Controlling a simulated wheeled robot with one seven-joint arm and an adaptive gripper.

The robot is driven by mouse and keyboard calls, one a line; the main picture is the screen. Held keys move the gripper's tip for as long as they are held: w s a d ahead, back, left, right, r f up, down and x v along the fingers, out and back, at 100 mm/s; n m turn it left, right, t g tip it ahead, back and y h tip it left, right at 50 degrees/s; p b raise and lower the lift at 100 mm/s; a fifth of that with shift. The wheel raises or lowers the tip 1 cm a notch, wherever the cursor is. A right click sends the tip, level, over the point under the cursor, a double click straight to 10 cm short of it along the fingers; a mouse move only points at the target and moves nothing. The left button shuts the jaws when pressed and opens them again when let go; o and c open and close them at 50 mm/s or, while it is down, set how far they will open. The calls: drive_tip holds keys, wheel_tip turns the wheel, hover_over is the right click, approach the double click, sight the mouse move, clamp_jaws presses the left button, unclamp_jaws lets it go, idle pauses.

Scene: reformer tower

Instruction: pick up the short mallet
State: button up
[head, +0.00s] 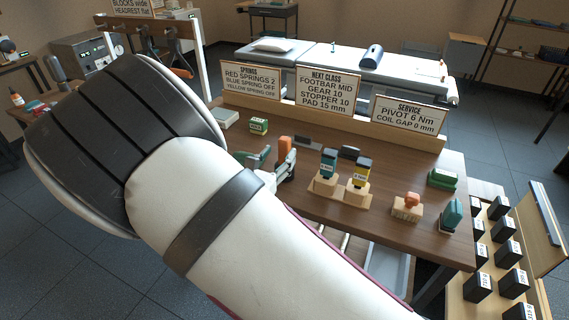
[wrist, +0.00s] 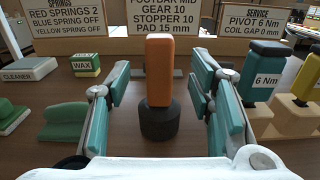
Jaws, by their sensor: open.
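An upright orange handle on a black round base, which looks like the short mallet (wrist: 159,72), stands on the brown bench top. In the head view, the orange part of the mallet (head: 284,146) shows beyond my gripper, and its base is hidden. My gripper (wrist: 162,88) is open, with one teal-padded finger on each side of the mallet. A gap shows between the mallet and each finger. My gripper also shows small in the head view (head: 272,165), partly hidden by my arm.
Right of my gripper stand a teal 6 Nm tool (head: 328,163) and a yellow-banded tool (head: 361,173) in wooden holders. A wax box (head: 258,126) and a cleaner box (wrist: 30,68) are on the left. Sign boards (head: 317,88) line the bench's back edge.

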sight(282, 151)
drive_tip(key=x, duration=0.4)
drive_tip(key=shift+w+f, duration=0.3)
drive_tip(key=shift+w, duration=0.1)
drive_tip(key=shift+d, duration=0.1)
clamp_jaws()
